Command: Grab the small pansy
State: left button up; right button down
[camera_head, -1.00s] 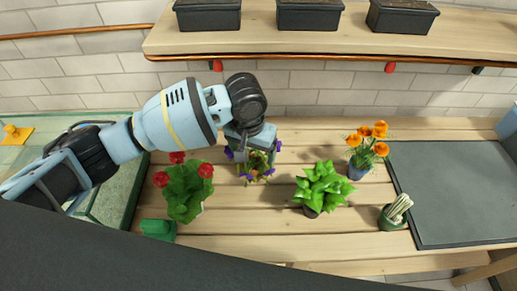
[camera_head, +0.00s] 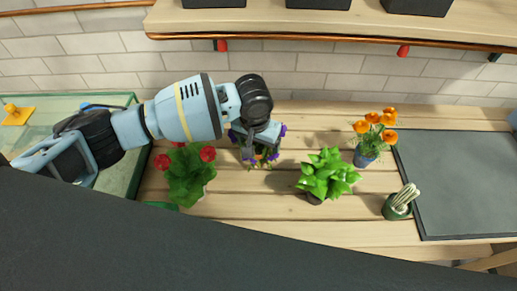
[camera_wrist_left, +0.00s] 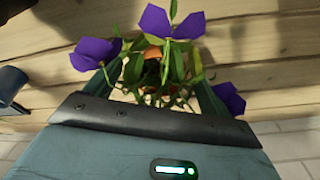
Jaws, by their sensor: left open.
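The small pansy has purple flowers and green leaves. In the head view the pansy (camera_head: 263,161) shows partly below my left gripper, which hides most of it. In the left wrist view the pansy (camera_wrist_left: 173,32) fills the upper middle, with part of an orange-brown pot between the leaves. My left gripper (camera_head: 257,148) is over the plant. In the left wrist view the fingers of the left gripper (camera_wrist_left: 158,85) are apart, one on each side of the stems and leaves. I cannot tell whether they touch the plant. My right gripper is not in view.
A red-flowered plant (camera_head: 187,178) stands close left of the pansy. A leafy green plant (camera_head: 326,176), an orange-flowered plant (camera_head: 373,134) and a cactus (camera_head: 402,199) stand to the right. A dark mat (camera_head: 465,185) lies at far right. A shelf (camera_head: 300,22) with dark planters hangs above.

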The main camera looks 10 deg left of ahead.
pick_arm(q)
notch_tip(320, 180, down, 2)
jog(key=shift+w, duration=0.15)
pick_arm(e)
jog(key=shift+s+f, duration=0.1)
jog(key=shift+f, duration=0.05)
pick_arm(q)
jog(key=c, duration=1.2)
jog(key=shift+o, duration=0.2)
jog(key=shift+r, duration=0.15)
